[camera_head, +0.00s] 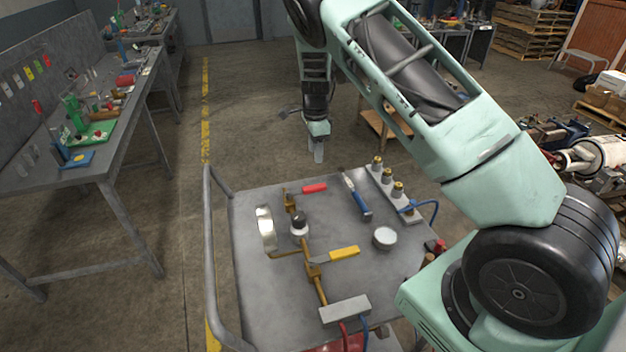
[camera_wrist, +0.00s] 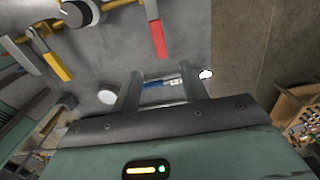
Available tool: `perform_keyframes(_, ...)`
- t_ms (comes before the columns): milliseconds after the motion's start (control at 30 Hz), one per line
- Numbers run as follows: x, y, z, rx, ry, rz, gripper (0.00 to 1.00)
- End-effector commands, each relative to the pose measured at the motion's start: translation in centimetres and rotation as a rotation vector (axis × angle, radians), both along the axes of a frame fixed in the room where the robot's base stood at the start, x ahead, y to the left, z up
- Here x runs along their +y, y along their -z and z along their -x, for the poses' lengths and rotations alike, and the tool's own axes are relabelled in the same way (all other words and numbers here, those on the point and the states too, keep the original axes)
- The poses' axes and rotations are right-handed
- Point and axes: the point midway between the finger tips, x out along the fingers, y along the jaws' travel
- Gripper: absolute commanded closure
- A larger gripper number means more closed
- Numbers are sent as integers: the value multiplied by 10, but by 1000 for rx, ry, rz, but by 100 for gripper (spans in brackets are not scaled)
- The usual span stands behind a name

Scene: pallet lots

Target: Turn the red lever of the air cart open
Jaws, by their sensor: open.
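The air cart (camera_head: 262,312) has a grey top with a brass pipe assembly on it. The red lever (camera_head: 315,188) sits on the far brass valve (camera_head: 290,201) and points right in the head view. The red lever also shows in the wrist view (camera_wrist: 158,39), above my fingers. A yellow lever (camera_head: 344,253) sits on the nearer valve and shows in the wrist view too (camera_wrist: 58,66). My gripper (camera_head: 318,150) hangs beyond the cart's far edge, pointing down. In the wrist view its two fingers (camera_wrist: 160,88) are apart with nothing held between them.
A blue-handled tool (camera_head: 359,200), a round tin (camera_head: 385,237) and a manifold with brass fittings (camera_head: 398,190) lie on the cart top. A round gauge (camera_head: 265,230) and a black knob (camera_head: 299,222) rise beside the pipe. A grey handrail (camera_head: 210,255) bounds the cart's left side.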

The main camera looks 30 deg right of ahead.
Motion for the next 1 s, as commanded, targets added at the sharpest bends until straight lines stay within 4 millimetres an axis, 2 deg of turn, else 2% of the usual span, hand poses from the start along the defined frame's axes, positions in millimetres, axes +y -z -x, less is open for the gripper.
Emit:
perform_keyframes(300,0,66,2,5,0,0,56)
perform_keyframes(500,0,102,1,3,-1,-1,56)
perform_keyframes(700,0,123,0,1,-2,0,56)
perform_keyframes(1000,1,130,0,-1,-1,-1,56)
